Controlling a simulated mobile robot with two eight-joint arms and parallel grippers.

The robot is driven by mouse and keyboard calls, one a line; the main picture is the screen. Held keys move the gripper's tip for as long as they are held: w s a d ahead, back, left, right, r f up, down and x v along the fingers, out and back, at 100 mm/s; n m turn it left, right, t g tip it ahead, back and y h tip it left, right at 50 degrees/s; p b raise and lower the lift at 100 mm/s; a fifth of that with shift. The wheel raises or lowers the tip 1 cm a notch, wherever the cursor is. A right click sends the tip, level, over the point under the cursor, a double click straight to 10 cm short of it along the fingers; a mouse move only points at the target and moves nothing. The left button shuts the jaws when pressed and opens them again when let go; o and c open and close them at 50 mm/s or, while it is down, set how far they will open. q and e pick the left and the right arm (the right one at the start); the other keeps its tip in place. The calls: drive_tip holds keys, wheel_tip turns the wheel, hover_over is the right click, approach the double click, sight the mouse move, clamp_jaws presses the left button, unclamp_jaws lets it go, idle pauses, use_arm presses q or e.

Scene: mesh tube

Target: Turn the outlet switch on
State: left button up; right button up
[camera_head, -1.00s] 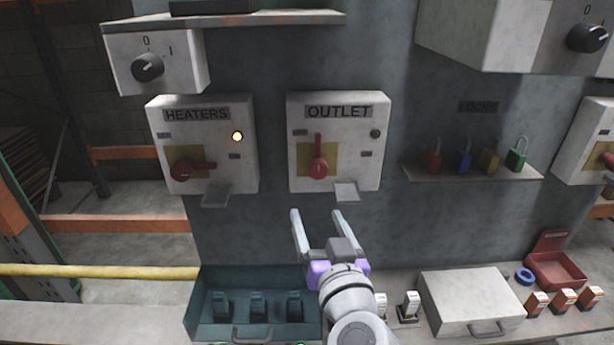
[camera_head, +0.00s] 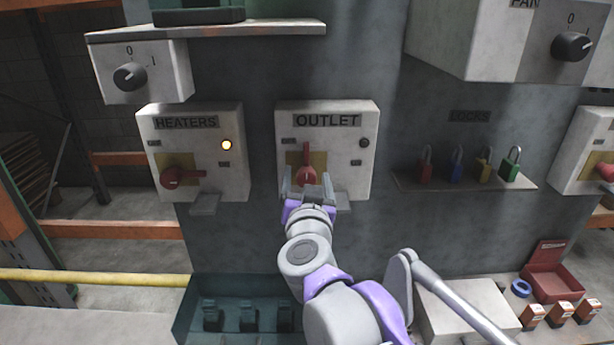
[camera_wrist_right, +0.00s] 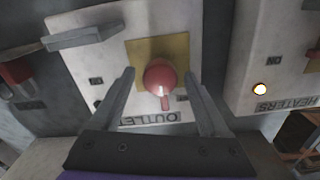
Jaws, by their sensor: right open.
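The outlet box (camera_head: 341,131) is a pale wall box with a label, a dark lamp and a red rotary switch (camera_head: 307,157) on a yellow plate. The red handle stands vertical. My right gripper (camera_head: 305,180) is at the lower part of this switch. In the right wrist view the switch (camera_wrist_right: 160,80) lies between the two spread fingers (camera_wrist_right: 160,92), which show no clear contact with it. The gripper's body hides the lower edge of the box in the head view. My left gripper is not in view.
The heaters box (camera_head: 210,120) to the left has a lit yellow lamp (camera_head: 226,145) and a sideways red handle (camera_head: 180,178). Several padlocks (camera_head: 470,165) stand on a shelf to the right. A teal case (camera_head: 200,295) sits below.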

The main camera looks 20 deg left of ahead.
drive_tip(key=shift+w, duration=0.25)
clamp_jaws()
idle(0.3)
